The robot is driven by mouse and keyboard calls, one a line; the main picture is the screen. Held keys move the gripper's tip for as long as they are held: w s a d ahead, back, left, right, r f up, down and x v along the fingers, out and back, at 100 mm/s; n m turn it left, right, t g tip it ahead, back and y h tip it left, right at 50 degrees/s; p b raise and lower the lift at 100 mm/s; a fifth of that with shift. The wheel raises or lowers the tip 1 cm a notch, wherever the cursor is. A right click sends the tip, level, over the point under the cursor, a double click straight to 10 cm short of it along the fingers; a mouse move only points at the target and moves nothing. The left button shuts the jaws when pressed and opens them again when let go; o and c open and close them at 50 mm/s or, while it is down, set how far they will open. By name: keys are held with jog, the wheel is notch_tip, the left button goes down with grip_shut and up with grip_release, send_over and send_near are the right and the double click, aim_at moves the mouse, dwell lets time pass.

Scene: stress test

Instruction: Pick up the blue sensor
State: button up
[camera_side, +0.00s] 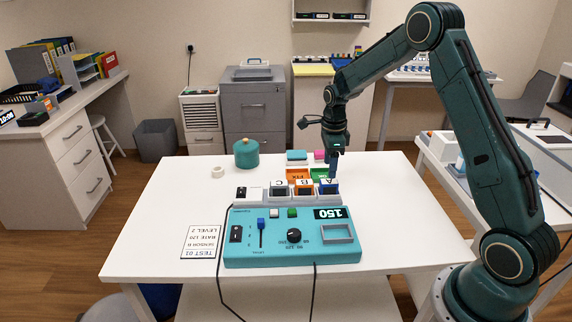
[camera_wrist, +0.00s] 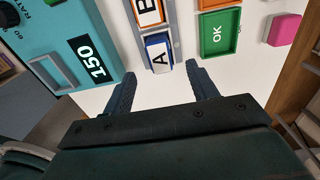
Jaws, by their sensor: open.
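The blue sensor, a small block with a white label marked A, (camera_wrist: 158,53) sits at the end of a row in the wrist view. In the side view the blue sensor (camera_side: 328,187) is at the right end of the row, behind the teal test box. My gripper (camera_wrist: 160,74) is open and empty, with one fingertip to each side of the sensor's near end in the picture. In the side view my gripper (camera_side: 333,168) points down just above and behind the sensor. I cannot tell whether the fingers touch it.
An orange-edged sensor B (camera_side: 303,188) stands beside the blue one, with sensor C (camera_side: 279,188) farther left. A green OK tray (camera_wrist: 220,33) and an orange tray (camera_side: 299,174) lie behind. The teal test box (camera_side: 272,252) reads 150. The table's left side is mostly clear.

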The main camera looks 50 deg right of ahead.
aim_at(329, 181)
jog(key=shift+f, duration=1.05)
jog(key=shift+f, duration=0.1)
jog(key=shift+s+f, duration=0.15)
jog(key=shift+f, duration=2.3)
jog(key=shift+c, duration=0.5)
jog(key=c, duration=1)
